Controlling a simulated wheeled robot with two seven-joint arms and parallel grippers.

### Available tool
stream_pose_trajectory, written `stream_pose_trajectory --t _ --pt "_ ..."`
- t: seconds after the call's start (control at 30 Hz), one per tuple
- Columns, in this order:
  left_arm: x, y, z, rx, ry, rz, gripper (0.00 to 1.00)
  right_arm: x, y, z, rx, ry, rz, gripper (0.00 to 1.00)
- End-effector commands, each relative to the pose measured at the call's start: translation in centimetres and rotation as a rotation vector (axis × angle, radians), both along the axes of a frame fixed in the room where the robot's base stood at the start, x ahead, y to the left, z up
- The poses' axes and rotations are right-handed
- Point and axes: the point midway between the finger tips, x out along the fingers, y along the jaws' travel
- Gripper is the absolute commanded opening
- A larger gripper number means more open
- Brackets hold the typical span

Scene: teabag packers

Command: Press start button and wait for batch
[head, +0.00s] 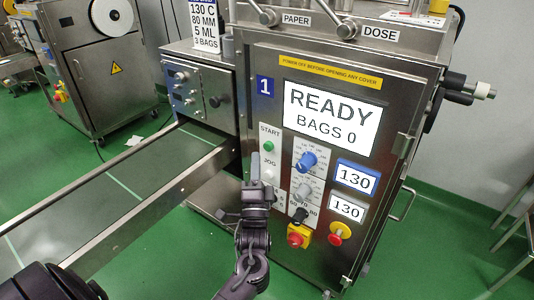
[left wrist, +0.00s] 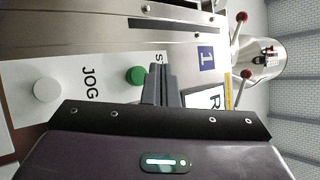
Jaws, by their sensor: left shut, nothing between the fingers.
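The green start button (head: 268,146) sits under the START label on the front panel of the steel machine marked 1. The button also shows in the left wrist view (left wrist: 135,75), just beside my fingertips. My left gripper (head: 256,160) is shut and empty, its fingertips in front of the panel, a little below and left of the button in the head view. I cannot tell whether it touches the panel. The display (head: 332,117) reads READY, BAGS 0. My right gripper is not in view.
The white jog button (left wrist: 46,90) is near the start button. A conveyor (head: 110,192) runs to the left. Another machine stands behind left.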

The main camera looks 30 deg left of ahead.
Motion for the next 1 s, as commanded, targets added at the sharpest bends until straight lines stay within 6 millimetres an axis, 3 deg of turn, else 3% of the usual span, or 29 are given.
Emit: stream_pose_trajectory --t 0.3,1.0 --pt "1.9 -0.1 0.1 0.0 0.001 0.0 0.0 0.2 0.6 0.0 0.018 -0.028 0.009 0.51" --pt "1.9 -0.1 0.1 0.001 0.0 0.001 0.0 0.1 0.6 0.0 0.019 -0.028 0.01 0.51"
